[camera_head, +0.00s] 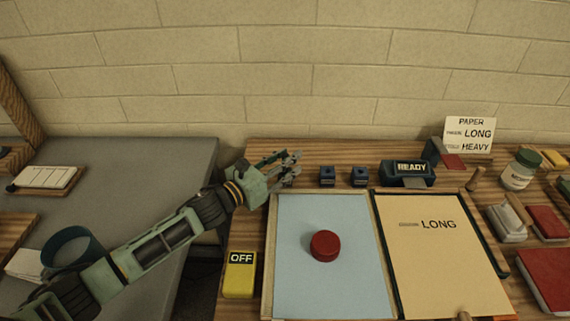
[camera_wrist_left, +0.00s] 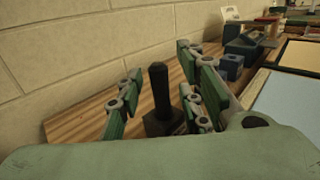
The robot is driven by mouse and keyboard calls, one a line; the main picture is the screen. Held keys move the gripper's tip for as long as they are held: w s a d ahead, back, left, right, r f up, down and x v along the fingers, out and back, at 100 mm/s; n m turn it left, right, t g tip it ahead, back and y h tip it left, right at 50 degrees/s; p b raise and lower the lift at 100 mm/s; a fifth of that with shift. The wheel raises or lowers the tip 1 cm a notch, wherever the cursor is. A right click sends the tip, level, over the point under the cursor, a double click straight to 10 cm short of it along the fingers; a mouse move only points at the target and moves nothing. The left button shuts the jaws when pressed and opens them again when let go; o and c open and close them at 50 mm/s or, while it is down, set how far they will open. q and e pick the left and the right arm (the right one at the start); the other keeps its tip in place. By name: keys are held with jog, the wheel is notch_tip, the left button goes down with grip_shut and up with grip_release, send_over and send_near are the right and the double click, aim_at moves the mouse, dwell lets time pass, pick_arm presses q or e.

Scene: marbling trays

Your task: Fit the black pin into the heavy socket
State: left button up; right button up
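The black pin (camera_wrist_left: 160,90) stands upright on a dark base in the left wrist view, between the spread fingers of my left gripper (camera_wrist_left: 160,100). There is a clear gap to the finger on its left, and it is nearer the right finger. In the head view my left gripper (camera_head: 288,167) is at the back left of the wooden table, and the pin cannot be made out there. Two small blue blocks, one (camera_head: 327,177) and another (camera_head: 360,177), stand to its right. I cannot tell whether either is the heavy socket. My right gripper is out of view.
A blue tray (camera_head: 290,250) with a red knob (camera_head: 325,246) lies in front, beside a cream panel (camera_head: 435,260) marked LONG. A READY box (camera_head: 408,171) and a PAPER LONG HEAVY card (camera_head: 469,138) stand behind. A yellow OFF block (camera_head: 239,275) is at the left edge.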

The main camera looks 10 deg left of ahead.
pick_arm(q)
grip_shut()
jog(key=shift+r, duration=0.1)
